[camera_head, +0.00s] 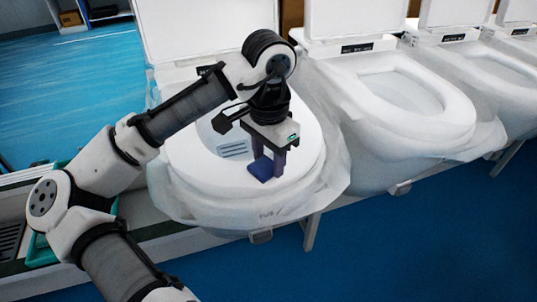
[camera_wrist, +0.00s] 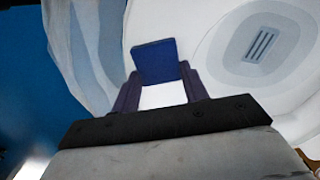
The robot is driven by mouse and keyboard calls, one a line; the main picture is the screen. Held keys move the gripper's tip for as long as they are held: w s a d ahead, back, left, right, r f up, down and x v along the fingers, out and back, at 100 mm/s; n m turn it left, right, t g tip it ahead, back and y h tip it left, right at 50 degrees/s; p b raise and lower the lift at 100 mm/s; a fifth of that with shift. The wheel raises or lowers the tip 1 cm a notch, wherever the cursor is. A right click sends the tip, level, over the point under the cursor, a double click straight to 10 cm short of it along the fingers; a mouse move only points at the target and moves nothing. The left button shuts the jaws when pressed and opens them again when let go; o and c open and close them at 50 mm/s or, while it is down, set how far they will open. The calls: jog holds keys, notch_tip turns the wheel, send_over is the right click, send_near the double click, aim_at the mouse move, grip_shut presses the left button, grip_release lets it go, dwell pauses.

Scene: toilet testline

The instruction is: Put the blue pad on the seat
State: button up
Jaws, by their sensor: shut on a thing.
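The blue pad (camera_head: 261,170) is small and dark blue. My gripper (camera_head: 268,161) points down over the front part of the nearest toilet seat and is shut on the pad. In the wrist view the pad (camera_wrist: 154,61) sits between the tips of my two purple fingers (camera_wrist: 158,88). The white seat (camera_head: 190,154) lies under it; its ring and bowl opening also show in the wrist view (camera_wrist: 215,60). I cannot tell whether the pad touches the seat. My arm hides the back part of the seat.
Several more white toilets (camera_head: 385,95) with raised lids stand in a row to the right. Loose clear plastic (camera_head: 335,165) wraps the nearest one. A teal tray (camera_head: 40,250) lies at the lower left. Blue floor (camera_head: 430,240) is open in front.

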aim_at(269, 163)
jog(key=o, duration=1)
jog(key=shift+c, duration=0.2)
jog(key=shift+r, duration=0.1)
notch_tip(269, 163, up, 12)
jog(key=shift+r, duration=0.1)
